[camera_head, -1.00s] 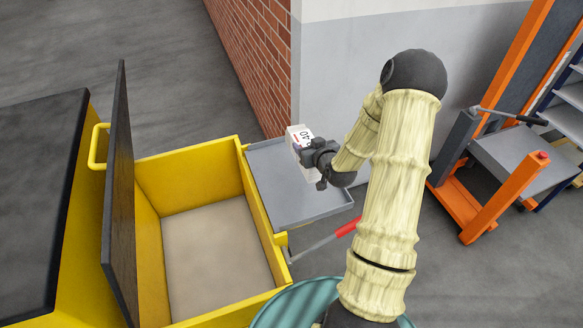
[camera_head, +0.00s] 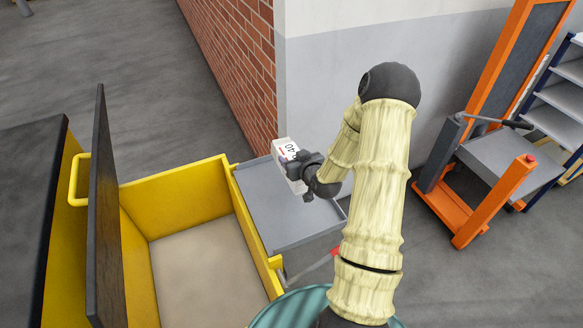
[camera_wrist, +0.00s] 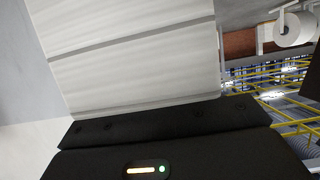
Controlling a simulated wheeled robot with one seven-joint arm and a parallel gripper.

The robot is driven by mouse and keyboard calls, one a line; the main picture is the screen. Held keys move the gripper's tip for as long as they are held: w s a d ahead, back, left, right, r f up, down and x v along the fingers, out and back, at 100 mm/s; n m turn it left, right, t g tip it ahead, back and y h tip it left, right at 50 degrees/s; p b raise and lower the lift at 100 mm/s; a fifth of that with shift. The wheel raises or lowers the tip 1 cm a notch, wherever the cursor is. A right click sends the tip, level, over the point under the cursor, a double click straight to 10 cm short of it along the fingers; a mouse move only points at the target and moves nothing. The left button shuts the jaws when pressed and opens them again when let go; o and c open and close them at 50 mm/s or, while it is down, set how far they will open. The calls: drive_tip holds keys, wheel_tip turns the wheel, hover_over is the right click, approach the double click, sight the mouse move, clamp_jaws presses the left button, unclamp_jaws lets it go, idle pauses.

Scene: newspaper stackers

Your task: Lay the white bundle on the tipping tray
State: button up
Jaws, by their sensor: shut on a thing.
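The white bundle (camera_head: 287,157) has a printed label reading 40 on its face. My gripper (camera_head: 303,172) is shut on it and holds it over the grey tipping tray (camera_head: 266,195). From the head view I cannot tell whether the bundle touches the tray or hangs above it. The tray has a low rim and is fixed to the right side of the yellow bin, with a red-gripped lever (camera_head: 334,252) at its front. In the wrist view the pale bundle (camera_wrist: 140,70) fills much of the picture, close against the dark gripper body. The fingertips are hidden there.
The yellow bin (camera_head: 185,185) is open, with a pale floor and its dark lid (camera_head: 104,210) standing upright. A brick and grey wall (camera_head: 237,62) rises behind the tray. An orange stacker (camera_head: 490,200) with a grey platform stands at right, beside shelves (camera_head: 562,98).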

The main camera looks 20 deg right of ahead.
sight(304, 187)
drive_tip(key=f, duration=0.2)
drive_tip(key=f+p, duration=0.1)
drive_tip(key=f, duration=0.1)
drive_tip(key=shift+w+a, duration=0.2)
drive_tip(key=shift+f, duration=0.15)
drive_tip(key=shift+f+p, duration=0.75)
drive_tip(key=shift+f, duration=1.25)
drive_tip(key=o, duration=1.8)
drive_tip(key=shift+s+f, duration=0.1)
drive_tip(key=shift+c, duration=0.2)
drive_tip(key=b+v, duration=0.4)
drive_tip(key=v, duration=0.8)
drive_tip(key=shift+f, duration=0.1)
drive_tip(key=shift+s, duration=0.1)
